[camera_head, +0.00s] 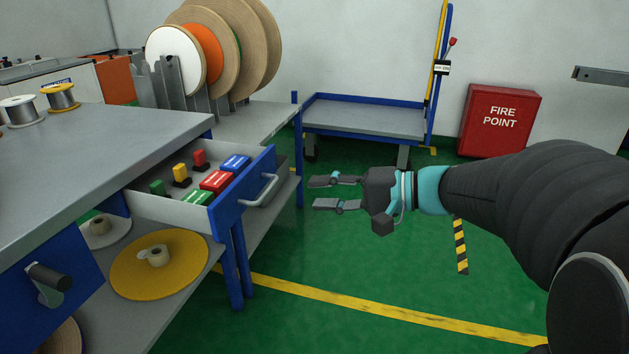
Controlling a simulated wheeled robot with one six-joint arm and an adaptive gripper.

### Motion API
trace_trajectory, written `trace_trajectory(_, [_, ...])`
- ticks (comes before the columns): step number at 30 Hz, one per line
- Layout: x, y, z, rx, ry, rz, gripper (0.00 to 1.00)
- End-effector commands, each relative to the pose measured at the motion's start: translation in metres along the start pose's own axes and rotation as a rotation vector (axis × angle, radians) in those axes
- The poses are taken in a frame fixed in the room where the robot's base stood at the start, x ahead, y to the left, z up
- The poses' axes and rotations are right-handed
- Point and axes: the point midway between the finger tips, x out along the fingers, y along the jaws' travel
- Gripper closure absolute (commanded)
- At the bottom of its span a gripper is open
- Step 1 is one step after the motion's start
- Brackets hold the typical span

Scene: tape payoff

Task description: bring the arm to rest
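My arm (530,205), in a black sleeve with a teal wrist band, reaches in from the right of the head view. My gripper (318,192) points left, with its two fingers apart and nothing between them. It hangs in free air over the green floor, to the right of the open drawer (245,190). A gap shows between the fingertips and the drawer's handle (262,192).
The drawer holds red, blue, green and yellow items. The grey bench (110,150) fills the left, with a yellow reel (185,270) on its lower shelf. A blue cart (365,120) and a red fire box (500,120) stand behind. The floor (350,265) below my gripper is clear.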

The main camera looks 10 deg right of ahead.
Motion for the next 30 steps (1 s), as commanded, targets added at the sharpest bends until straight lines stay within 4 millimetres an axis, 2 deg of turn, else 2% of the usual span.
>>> trace_trajectory(2, [0.0, 0.001, -0.001, 0.02, 0.004, 0.002, 0.65])
trace_trajectory(4, [0.0, 0.009, -0.004, 0.059, 0.017, 0.04, 0.65])
trace_trajectory(8, [-0.003, 0.053, 0.003, 0.132, 0.016, 0.208, 0.65])
trace_trajectory(9, [-0.007, 0.068, 0.008, 0.147, 0.016, 0.276, 0.65])
trace_trajectory(12, [-0.02, 0.098, 0.026, 0.151, 0.02, 0.458, 0.65])
trace_trajectory(15, [-0.037, 0.118, 0.046, 0.112, 0.027, 0.64, 0.65])
trace_trajectory(18, [-0.059, 0.129, 0.064, 0.035, 0.041, 0.812, 0.65])
trace_trajectory(23, [-0.097, 0.125, 0.086, -0.168, 0.08, 1.055, 0.65])
trace_trajectory(27, [-0.124, 0.103, 0.099, -0.388, 0.114, 1.2, 0.65])
trace_trajectory(30, [-0.134, 0.084, 0.109, -0.523, 0.122, 1.248, 0.65])
